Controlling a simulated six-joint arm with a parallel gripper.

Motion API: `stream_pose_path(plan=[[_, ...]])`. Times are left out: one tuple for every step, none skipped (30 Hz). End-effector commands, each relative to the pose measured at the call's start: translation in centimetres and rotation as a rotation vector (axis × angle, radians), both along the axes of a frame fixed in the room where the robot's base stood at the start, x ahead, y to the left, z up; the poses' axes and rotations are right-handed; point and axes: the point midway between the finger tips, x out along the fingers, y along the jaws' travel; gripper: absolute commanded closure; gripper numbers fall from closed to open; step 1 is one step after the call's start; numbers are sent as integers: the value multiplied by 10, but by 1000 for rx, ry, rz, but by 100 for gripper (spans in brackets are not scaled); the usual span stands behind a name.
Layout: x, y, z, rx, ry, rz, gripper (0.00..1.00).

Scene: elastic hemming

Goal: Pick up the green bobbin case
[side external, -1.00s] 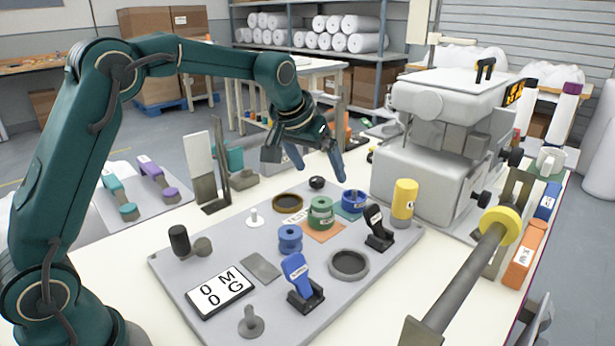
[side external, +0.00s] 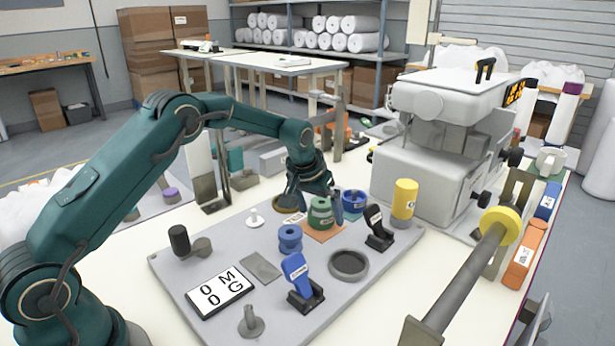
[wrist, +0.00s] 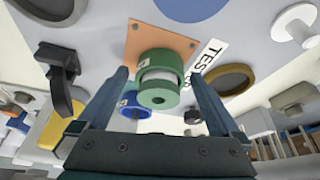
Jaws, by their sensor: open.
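The green bobbin case (side external: 320,213) stands upright on an orange square patch (side external: 325,237) on the grey board. In the wrist view the green bobbin case (wrist: 159,80) sits between the two fingers, with a pale band around its middle. My gripper (side external: 312,205) is open and low over the board, just behind the case in the side view. In the wrist view the fingers of my gripper (wrist: 160,85) stand apart on either side of the case, with a visible gap to it. I cannot tell the exact height of the fingertips.
A blue bobbin (side external: 290,240) stands in front of the case, and a blue spool (side external: 354,201) stands close behind right. A black clip (side external: 379,230) and a yellow cylinder (side external: 404,199) are to the right. A dark ring (side external: 349,264) lies on the board.

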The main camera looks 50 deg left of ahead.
Motion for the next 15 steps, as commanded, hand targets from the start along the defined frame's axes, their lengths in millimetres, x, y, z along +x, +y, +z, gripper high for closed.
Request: stream_pose_path(plan=[[0,0,0,0,0,0,0],[0,0,0,0,0,0,0],[0,0,0,0,0,0,0],[0,0,0,0,0,0,0],[0,0,0,0,0,0,12],[0,0,0,0,0,0,27],[0,0,0,0,0,0,38],[0,0,0,0,0,0,50],[0,0,0,0,0,0,65],[0,0,0,0,0,0,76],[0,0,0,0,0,0,83],[0,0,1,0,-1,0,83],[0,0,1,0,0,0,83],[0,0,1,0,0,0,83],[0,0,1,0,0,0,83]])
